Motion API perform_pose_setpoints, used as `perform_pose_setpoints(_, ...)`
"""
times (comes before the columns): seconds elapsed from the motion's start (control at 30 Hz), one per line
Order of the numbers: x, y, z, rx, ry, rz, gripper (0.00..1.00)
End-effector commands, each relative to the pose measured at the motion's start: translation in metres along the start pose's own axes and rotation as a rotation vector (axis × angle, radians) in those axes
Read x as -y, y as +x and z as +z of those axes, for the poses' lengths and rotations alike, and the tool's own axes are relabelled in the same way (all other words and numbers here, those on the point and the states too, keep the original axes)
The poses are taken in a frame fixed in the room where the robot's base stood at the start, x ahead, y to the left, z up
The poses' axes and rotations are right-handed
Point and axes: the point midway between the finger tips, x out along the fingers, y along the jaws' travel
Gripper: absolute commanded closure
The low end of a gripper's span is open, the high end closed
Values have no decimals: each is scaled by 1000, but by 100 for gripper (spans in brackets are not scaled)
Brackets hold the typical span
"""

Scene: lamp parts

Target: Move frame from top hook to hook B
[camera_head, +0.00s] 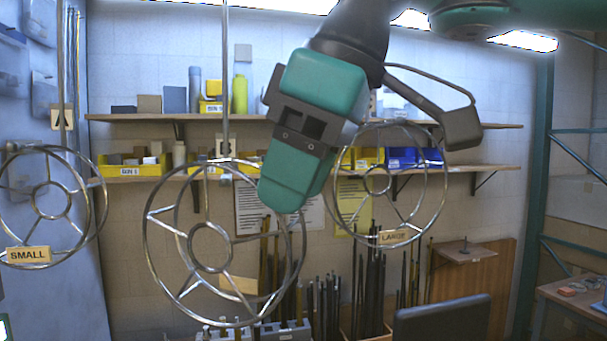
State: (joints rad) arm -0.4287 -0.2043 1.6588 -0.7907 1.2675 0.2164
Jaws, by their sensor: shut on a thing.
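A wire ring frame (147,225) with spokes, a small inner hub ring and a tan tag hangs in the middle. Its top meets a vertical rod (226,70) from above. My gripper (285,195) is at the upper right rim of this frame, shut on it; the green fingers hide the contact. A frame tagged SMALL (47,187) hangs at left below another rod (61,60). A frame tagged LARGE (428,200) hangs at right, partly behind my gripper.
Two wall shelves (480,126) behind carry bins, boxes and bottles. Several dark rods (325,300) stand upright below. A dark panel (442,318) is at the lower right, near a wooden bench (575,290). The side frames hang close to the middle one.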

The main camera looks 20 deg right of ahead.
Motion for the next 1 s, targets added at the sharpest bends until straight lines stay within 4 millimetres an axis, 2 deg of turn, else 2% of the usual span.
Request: perform_pose_setpoints(1.0,-57,18,-27,0,2,1,89)
